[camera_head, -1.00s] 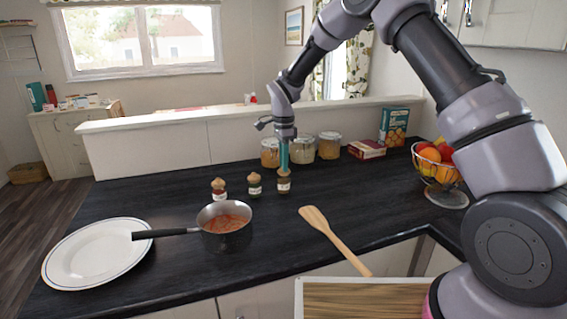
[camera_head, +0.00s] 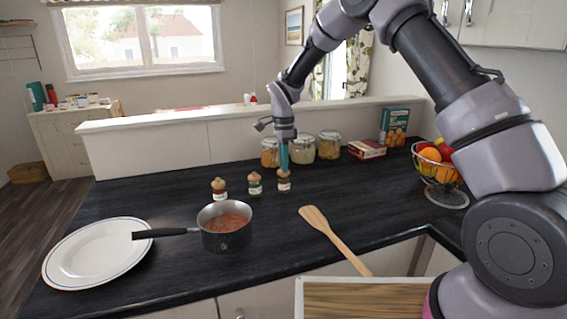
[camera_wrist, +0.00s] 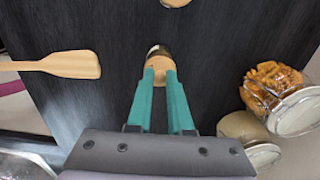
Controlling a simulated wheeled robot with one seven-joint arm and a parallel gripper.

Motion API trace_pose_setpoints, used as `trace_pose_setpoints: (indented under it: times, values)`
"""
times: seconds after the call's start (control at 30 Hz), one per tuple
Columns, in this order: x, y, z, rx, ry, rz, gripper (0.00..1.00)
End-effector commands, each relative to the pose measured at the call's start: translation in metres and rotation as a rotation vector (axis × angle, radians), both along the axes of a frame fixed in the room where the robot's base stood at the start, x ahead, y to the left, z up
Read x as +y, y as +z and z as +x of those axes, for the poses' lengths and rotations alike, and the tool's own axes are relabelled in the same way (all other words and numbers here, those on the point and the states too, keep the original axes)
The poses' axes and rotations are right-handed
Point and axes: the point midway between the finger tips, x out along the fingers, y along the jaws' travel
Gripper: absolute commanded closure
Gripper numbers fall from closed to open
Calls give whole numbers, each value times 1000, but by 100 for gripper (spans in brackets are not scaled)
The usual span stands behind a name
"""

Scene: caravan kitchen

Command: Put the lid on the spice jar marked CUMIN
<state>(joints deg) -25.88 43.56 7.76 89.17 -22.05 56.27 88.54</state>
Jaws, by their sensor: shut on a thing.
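Three small spice jars stand in a row on the dark worktop: the left jar (camera_head: 219,195), the middle jar (camera_head: 255,190) and the right jar (camera_head: 284,188). Each has a round wooden lid at its top; their labels are too small to read. My gripper (camera_head: 284,170) points down over the right jar. Its teal fingers (camera_wrist: 160,78) are shut on that jar's wooden lid (camera_wrist: 158,68). The lid sits at the jar's mouth; whether it is fully seated, I cannot tell. Part of another round lid (camera_wrist: 175,2) shows at the wrist view's top edge.
A saucepan (camera_head: 226,238) of red sauce stands in front of the jars, its handle over a white plate (camera_head: 75,262). A wooden spatula (camera_head: 330,235) lies to the right. Glass storage jars (camera_head: 302,146) stand close behind my gripper. A fruit basket (camera_head: 440,170) is at the right.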

Motion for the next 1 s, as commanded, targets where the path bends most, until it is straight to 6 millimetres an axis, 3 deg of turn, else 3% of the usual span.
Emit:
trace_pose_setpoints:
  times: [0.37,0.4,0.43,0.77,1.0]
  values:
    - [0,-8,0,0,1,0,100]
    - [0,-8,0,0,0,0,78]
    - [0,-8,0,0,0,0,69]
    - [0,-7,0,-1,0,0,69]
    - [0,11,1,-2,1,1,69]
